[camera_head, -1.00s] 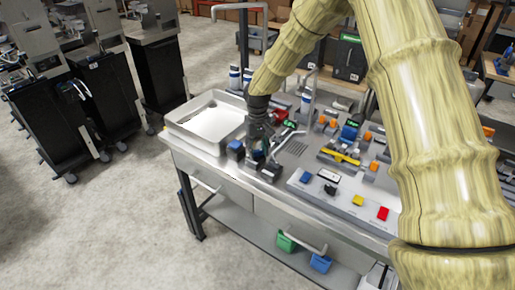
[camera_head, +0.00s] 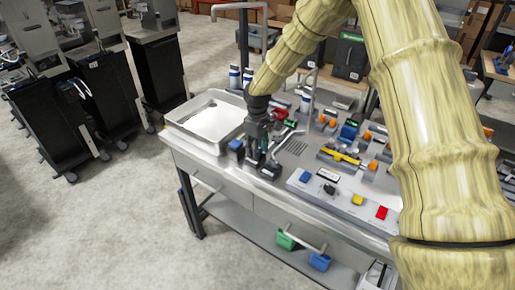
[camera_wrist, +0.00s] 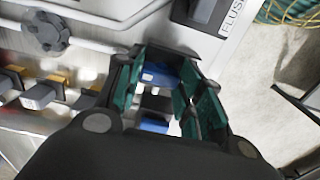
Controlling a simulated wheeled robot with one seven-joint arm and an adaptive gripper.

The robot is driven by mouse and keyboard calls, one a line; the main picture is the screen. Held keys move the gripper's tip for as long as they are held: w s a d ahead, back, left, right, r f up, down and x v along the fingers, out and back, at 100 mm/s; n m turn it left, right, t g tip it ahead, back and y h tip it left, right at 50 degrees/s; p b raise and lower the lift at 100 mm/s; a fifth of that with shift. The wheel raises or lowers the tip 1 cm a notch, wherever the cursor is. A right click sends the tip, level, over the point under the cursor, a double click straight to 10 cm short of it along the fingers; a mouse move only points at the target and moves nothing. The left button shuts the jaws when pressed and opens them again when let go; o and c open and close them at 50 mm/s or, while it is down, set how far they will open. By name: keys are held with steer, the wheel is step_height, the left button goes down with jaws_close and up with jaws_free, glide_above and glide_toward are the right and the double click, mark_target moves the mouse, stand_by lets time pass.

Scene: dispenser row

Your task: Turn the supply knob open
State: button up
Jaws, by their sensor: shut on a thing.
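My gripper (camera_head: 254,160) points down at the left end of the steel bench top, just right of a blue block (camera_head: 237,146). In the wrist view its green-padded fingers (camera_wrist: 165,95) stand on both sides of a blue part (camera_wrist: 158,75), which I take to be the knob. The fingers are shut on it. More blue (camera_wrist: 154,125) shows lower between the fingers. The fingers hide most of the knob, and I cannot read its setting. A black round knob (camera_wrist: 45,33) sits apart at the upper left of the wrist view.
A white tray basin (camera_head: 208,122) stands left of my gripper. Right are a button panel (camera_head: 345,200) and several orange and yellow parts. A label reading "FLUSH" (camera_wrist: 232,15) is close to the fingers.

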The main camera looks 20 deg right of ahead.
steer(key=shift+s+f, duration=0.15)
steer(key=shift+f, duration=0.1)
steer(key=o, duration=1)
steer(key=shift+r, duration=0.1)
step_height(320, 180, up, 12)
stand_by(0.4)
